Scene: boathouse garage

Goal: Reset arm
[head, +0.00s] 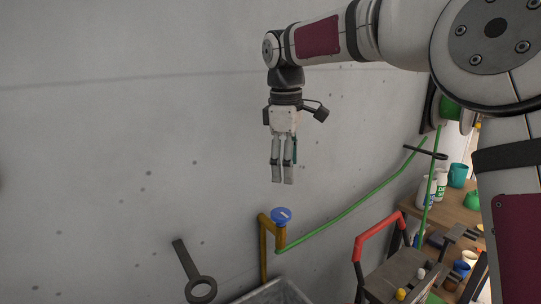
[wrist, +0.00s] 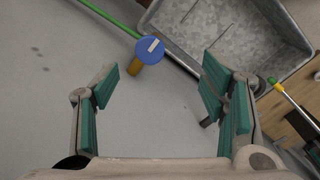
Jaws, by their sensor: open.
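My arm reaches in from the right in the head view and bends down at the wrist. My gripper (head: 283,180) points downward in front of the grey wall, with nothing between its fingers. In the wrist view my gripper (wrist: 155,88) is open, its green-padded fingers well apart. Below it in the head view is a blue round knob (head: 281,215) on a brass-coloured pipe (head: 264,245). The knob also shows in the wrist view (wrist: 149,52), beyond the fingertips and apart from them.
A green hose (head: 350,208) runs from the pipe up to the right. A grey metal basin (wrist: 225,35) lies below. A dark ring-ended tool (head: 190,268) is against the wall. A red-handled item (head: 378,236) and a cluttered wooden bench (head: 455,212) stand at right. Open wall lies left.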

